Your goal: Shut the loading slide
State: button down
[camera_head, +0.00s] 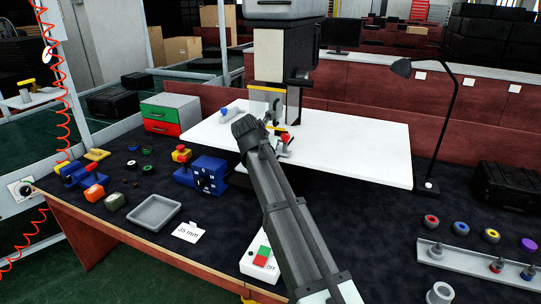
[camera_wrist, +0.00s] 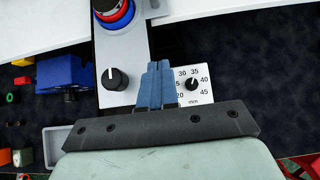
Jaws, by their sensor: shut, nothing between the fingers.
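My gripper shows in the wrist view with its two blue fingers (camera_wrist: 154,84) together and nothing between them. The fingers lie over the edge of a light grey panel (camera_wrist: 122,65), beside its black knob (camera_wrist: 115,78); I cannot tell whether they touch it. A white dial plate (camera_wrist: 195,85) marked in mm is just right of the fingers. A red and blue round part (camera_wrist: 113,14) sits at the panel's upper end. In the head view a grey and black machine (camera_head: 284,55) stands at the white board (camera_head: 365,145). My arm partly hides its lower front. I cannot make out clearly which part is the loading slide.
A blue control box (camera_head: 203,177), a grey tray (camera_head: 154,212) and a green and red drawer unit (camera_head: 168,114) are on the left. A switch box (camera_head: 260,257) is near the front edge. A black lamp (camera_head: 440,125) stands right. The white board's right side is clear.

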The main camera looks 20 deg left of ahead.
jog(key=shift+n, duration=0.4)
jog(key=a, duration=0.2)
jog(key=s+a, duration=0.1)
jog(key=a, duration=0.1)
jog(key=s+a, duration=0.1)
jog(key=a, duration=0.1)
jog(key=shift+s+a+f, duration=0.1)
jog(key=shift+a, duration=0.25)
jog(key=a, duration=0.1)
jog(key=w+a, duration=0.1)
jog(key=a, duration=0.2)
jog(key=shift+w+a+r, duration=0.15)
jog(key=shift+w+r, duration=0.1)
jog(key=shift+r, duration=0.05)
jog(key=shift+w+a+r+m+h, duration=0.2)
jog(key=shift+w+a+m+h, duration=0.05)
jog(key=shift+w, duration=0.3)
jog(key=shift+w+a+r+m+h, duration=0.2)
jog(key=shift+w+a+m+h, duration=0.05)
jog(key=shift+w, duration=0.25)
jog(key=shift+d+m+h, duration=0.4)
jog(key=shift+d+m, duration=0.25)
jog(key=shift+m, duration=0.35)
jog(key=x, duration=1)
jog(key=shift+w+r, duration=0.1)
jog(key=shift+r, duration=0.05)
